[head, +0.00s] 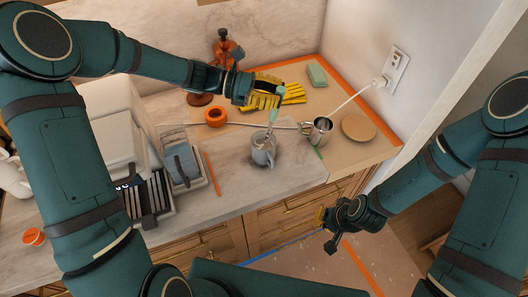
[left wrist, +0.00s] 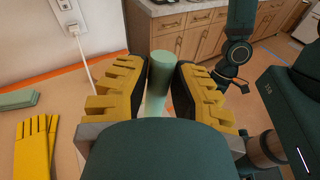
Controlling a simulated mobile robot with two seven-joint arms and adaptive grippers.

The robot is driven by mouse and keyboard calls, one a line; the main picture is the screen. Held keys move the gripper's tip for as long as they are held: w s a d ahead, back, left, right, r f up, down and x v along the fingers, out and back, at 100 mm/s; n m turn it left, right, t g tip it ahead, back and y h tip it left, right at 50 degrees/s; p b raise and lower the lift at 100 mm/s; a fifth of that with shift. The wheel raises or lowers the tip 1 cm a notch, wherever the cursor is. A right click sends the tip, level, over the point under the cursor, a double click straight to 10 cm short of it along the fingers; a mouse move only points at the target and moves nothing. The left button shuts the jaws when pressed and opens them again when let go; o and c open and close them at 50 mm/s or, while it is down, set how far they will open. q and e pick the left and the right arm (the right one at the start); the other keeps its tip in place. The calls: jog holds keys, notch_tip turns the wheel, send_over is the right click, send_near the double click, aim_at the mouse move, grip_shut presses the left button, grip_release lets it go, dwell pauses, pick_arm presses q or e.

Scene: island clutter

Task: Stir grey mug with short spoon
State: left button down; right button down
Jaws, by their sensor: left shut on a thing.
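The grey mug (head: 263,153) stands upright on the counter in the middle of the head view. My left gripper (head: 268,90) is above and slightly behind it, shut on the pale green handle of the short spoon (head: 272,117). The spoon hangs down steeply from the fingers, its lower end at the mug's opening; how deep it reaches inside is hidden. In the left wrist view the spoon's handle (left wrist: 160,72) sits between the yellow finger pads. My right gripper (head: 328,228) is low in front of the counter, away from the mug; its finger opening is unclear.
A shiny metal mug (head: 318,131) stands right of the grey mug, near a round wooden disc (head: 358,127). Counter in front of the mug is clear.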

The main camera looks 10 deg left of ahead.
pick_arm(q)
jog(key=shift+r, duration=0.1)
jog(key=shift+r, duration=2.45)
